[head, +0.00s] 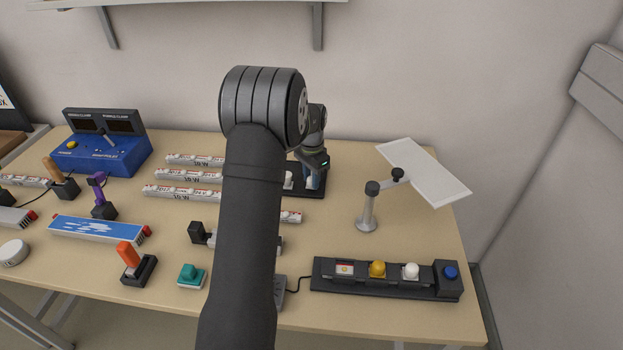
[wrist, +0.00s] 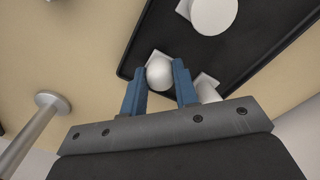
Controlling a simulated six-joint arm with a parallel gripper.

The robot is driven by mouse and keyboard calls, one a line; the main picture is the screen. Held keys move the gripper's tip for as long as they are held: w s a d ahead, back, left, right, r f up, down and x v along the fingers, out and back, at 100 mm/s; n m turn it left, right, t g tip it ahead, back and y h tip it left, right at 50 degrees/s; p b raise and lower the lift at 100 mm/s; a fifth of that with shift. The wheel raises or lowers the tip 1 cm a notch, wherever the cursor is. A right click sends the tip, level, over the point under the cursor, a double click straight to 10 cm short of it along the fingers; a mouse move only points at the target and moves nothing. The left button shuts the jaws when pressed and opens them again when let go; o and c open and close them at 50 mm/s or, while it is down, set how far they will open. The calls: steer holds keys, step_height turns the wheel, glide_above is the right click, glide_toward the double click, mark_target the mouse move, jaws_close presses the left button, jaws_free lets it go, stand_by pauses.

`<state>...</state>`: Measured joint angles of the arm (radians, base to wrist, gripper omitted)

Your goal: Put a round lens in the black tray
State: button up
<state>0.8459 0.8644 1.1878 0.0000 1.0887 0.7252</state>
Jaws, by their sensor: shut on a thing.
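My gripper (wrist: 160,66) has its two blue fingers closed around a white round lens (wrist: 159,75) with a pale square base, at the edge of the black tray (wrist: 250,55) in the wrist view. I cannot tell whether the lens touches the tray. A larger white round piece (wrist: 213,15) and a white cylindrical piece (wrist: 208,92), partly hidden by my gripper, are also at the tray. In the head view my gripper (head: 313,180) is low over the black tray (head: 318,192) at the back of the table; my arm hides much of the tray.
A white panel (head: 425,172) on a metal stand (head: 368,212) rises right of the tray. A black strip (head: 330,284) with yellow and white domes and a blue button lies at the front right. Several printed bars and a blue control box (head: 100,155) are at left.

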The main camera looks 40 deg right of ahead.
steer(key=shift+f, duration=0.3)
steer(key=shift+f, duration=0.2)
steer(key=o, duration=0.9)
steer(key=shift+o, duration=0.2)
steer(key=shift+r, duration=0.15)
step_height(320, 180, up, 12)
